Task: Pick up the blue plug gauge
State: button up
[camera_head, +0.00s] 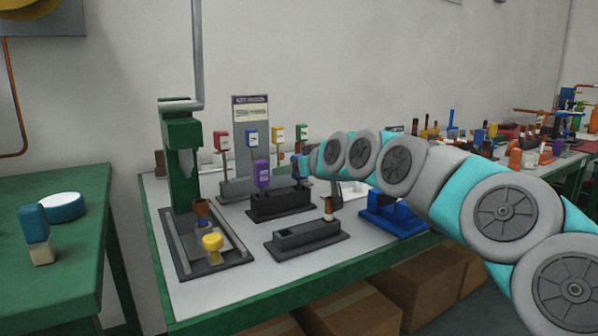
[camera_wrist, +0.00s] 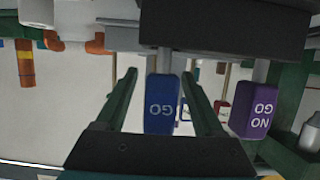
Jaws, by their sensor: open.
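The blue plug gauge (camera_wrist: 162,104), marked GO, shows in the wrist view, its lettering upside down. It is between the two fingers of my gripper (camera_wrist: 163,92), which is open, with a gap visible on each side. A purple plug gauge (camera_wrist: 256,108), marked NO GO, is to the right, outside the fingers; it also shows in the head view (camera_head: 262,173) above a dark holder block (camera_head: 283,204). In the head view my gripper is at the far end of my arm beside that block. I cannot clearly tell the blue gauge from my gripper there.
A green press (camera_head: 182,155) stands at the left of the table (camera_head: 330,271). A low dark tray (camera_head: 306,237) and a blue fixture (camera_head: 392,216) are near the front. Small coloured tags on stands, including a red one (camera_head: 221,140), are behind the holder.

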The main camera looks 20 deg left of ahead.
jog(key=shift+c, duration=0.3)
grip_shut()
dwell(0.4)
